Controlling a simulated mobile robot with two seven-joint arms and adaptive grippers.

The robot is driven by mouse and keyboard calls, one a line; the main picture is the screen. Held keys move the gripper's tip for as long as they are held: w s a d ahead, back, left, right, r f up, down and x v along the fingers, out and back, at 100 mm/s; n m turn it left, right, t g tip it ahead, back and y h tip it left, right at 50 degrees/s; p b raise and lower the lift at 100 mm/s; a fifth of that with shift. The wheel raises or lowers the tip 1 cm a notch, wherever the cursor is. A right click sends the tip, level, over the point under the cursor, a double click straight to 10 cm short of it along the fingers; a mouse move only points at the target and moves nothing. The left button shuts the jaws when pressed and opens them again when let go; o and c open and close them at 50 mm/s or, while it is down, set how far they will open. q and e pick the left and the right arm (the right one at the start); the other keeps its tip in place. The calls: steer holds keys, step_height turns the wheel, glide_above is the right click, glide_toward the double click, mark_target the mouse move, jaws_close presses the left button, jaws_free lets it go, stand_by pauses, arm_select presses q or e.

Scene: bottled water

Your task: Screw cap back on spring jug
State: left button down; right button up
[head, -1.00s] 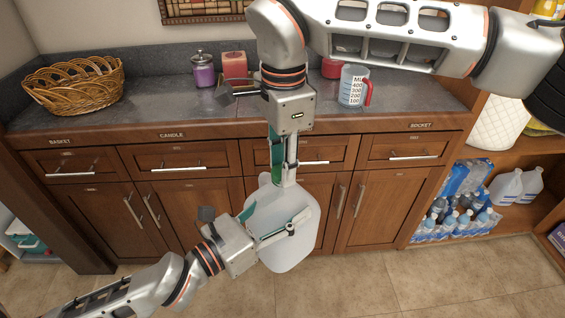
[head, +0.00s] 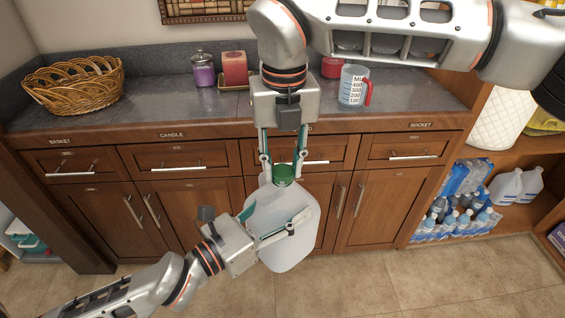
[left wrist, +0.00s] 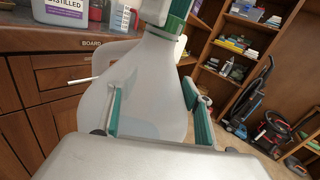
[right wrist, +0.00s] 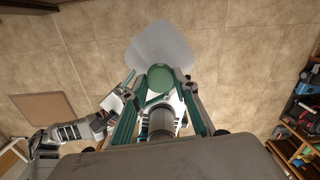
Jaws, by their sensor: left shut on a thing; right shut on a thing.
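The translucent white jug (head: 287,243) hangs in front of the cabinets, clear of the floor. My left gripper (head: 276,222) is shut on the jug, with a finger on either side of its upper body. The jug also shows between the left fingers in the left wrist view (left wrist: 150,85). The green cap (head: 284,173) sits at the jug's mouth. My right gripper (head: 283,165) is above it, pointing down, shut on the cap with a finger on each side. The cap shows as a round green disc in the right wrist view (right wrist: 160,79). How far its thread is engaged is hidden.
The counter (head: 160,97) behind holds a wicker basket (head: 75,88), a purple jar (head: 203,70), a red candle (head: 235,68) and a measuring cup (head: 353,86). Wooden cabinets stand just behind the jug. Shelves with bottled water (head: 455,215) are at the right. The floor in front is clear.

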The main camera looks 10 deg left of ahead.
steer(key=m, duration=1)
steer(key=shift+m, duration=0.4)
steer(key=m, duration=1)
steer(key=o, duration=0.7)
steer(key=shift+r, duration=2.25)
